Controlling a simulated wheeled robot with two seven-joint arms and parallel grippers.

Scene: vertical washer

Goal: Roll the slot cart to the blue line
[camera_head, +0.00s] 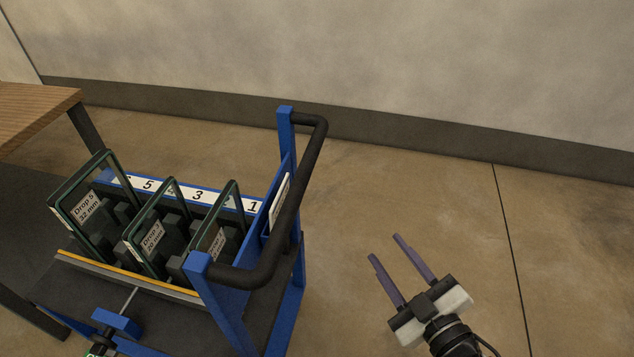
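The slot cart (285,318) stands at the lower left, with a blue frame, a dark deck and a black U-shaped handle (301,187) on its right end. Three dark-framed panes stand upright in its slots, the leftmost with a label reading "Drop 5" (86,207). A numbered white strip (198,195) runs along the back. My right gripper (385,247) is open and empty, right of the handle and apart from it, fingers pointing up and left. My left gripper is not in view. No blue line is seen on the floor.
A wooden-topped table (35,112) with dark legs stands at the left, close to the cart. A wall with a dark base strip (400,134) crosses the back. The brown floor (420,200) right of the cart is clear, with a thin dark seam (508,250).

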